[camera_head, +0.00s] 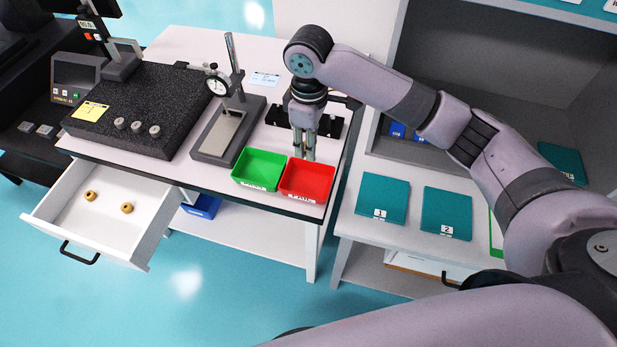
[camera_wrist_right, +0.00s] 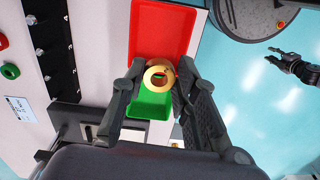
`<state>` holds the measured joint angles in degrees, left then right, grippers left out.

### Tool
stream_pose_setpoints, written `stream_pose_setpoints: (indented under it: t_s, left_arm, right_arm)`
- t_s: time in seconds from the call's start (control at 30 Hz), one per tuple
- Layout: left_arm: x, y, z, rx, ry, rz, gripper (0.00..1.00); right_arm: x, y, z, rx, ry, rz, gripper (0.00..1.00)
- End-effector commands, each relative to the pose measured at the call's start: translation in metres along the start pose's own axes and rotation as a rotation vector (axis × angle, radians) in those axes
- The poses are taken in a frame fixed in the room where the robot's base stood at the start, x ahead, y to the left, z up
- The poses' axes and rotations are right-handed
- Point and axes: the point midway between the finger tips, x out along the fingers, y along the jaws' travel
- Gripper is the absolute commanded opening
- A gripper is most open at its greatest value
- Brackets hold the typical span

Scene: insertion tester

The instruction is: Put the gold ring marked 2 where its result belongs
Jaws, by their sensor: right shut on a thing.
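My right gripper (camera_head: 304,155) points down just behind the green tray (camera_head: 260,169) and the red tray (camera_head: 307,181), near the front edge of the bench. In the right wrist view the gripper (camera_wrist_right: 158,80) is shut on a gold ring (camera_wrist_right: 148,78), held above the trays. Any number on the ring cannot be read. The red tray (camera_wrist_right: 160,28) and the green tray (camera_wrist_right: 148,104) show beyond it and look empty. Two more gold rings (camera_head: 90,196) (camera_head: 127,208) lie in the open white drawer (camera_head: 106,236). A small dark gripper, apparently my left (camera_wrist_right: 292,66), shows far right; its jaws are unclear.
A dial gauge stand (camera_head: 228,130) is left of the trays. A black block (camera_head: 325,124) stands behind the gripper. Several grey rings (camera_head: 137,127) sit on a dark granite plate (camera_head: 150,90). Teal folders marked 1 (camera_head: 381,199) and 2 (camera_head: 446,214) lie on the right table.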

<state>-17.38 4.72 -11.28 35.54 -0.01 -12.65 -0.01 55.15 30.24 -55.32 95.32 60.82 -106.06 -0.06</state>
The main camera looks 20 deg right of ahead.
Motion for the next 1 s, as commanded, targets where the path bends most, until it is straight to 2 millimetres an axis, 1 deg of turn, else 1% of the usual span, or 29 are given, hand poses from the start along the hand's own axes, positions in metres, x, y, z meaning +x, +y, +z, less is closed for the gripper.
stream_pose_setpoints:
  t_s: [0.03, 0.1, 0.2, 0.3, 0.4, 0.57, 0.7, 0.8, 1.0]
  left_arm:
    - [-0.003, 0.001, 0.006, 0.000, -0.011, 0.001, 0.30]
    - [-0.005, 0.002, 0.011, 0.001, -0.018, 0.002, 0.30]
    - [-0.008, 0.002, 0.010, 0.002, -0.017, 0.003, 0.30]
    - [-0.009, 0.002, 0.006, 0.003, -0.012, 0.003, 0.30]
    - [-0.010, 0.001, -0.001, 0.004, -0.001, 0.002, 0.30]
    - [-0.011, 0.001, -0.011, 0.003, 0.015, 0.002, 0.30]
    - [-0.013, 0.002, -0.012, 0.003, 0.016, 0.003, 0.30]
    - [-0.013, 0.003, -0.011, 0.003, 0.015, 0.004, 0.30]
    - [-0.013, 0.003, -0.007, 0.003, 0.008, 0.004, 0.30]
  right_arm:
    - [0.014, -0.001, 0.001, 0.001, -0.004, -0.004, 0.00]
    - [0.033, -0.001, 0.001, 0.001, -0.004, -0.003, 0.00]
    - [0.058, -0.001, 0.001, 0.001, -0.003, -0.002, 0.00]
    - [0.079, -0.001, 0.000, 0.001, -0.002, -0.001, 0.00]
    - [0.091, 0.000, -0.001, 0.001, 0.001, -0.001, 0.00]
    - [0.105, 0.000, 0.000, 0.001, 0.000, -0.001, 0.00]
    - [0.126, 0.000, 0.000, 0.002, -0.001, -0.001, 0.00]
    - [0.137, 0.000, 0.000, 0.001, 0.000, -0.001, 0.00]
    - [0.140, 0.000, -0.001, 0.000, 0.002, 0.001, 0.00]
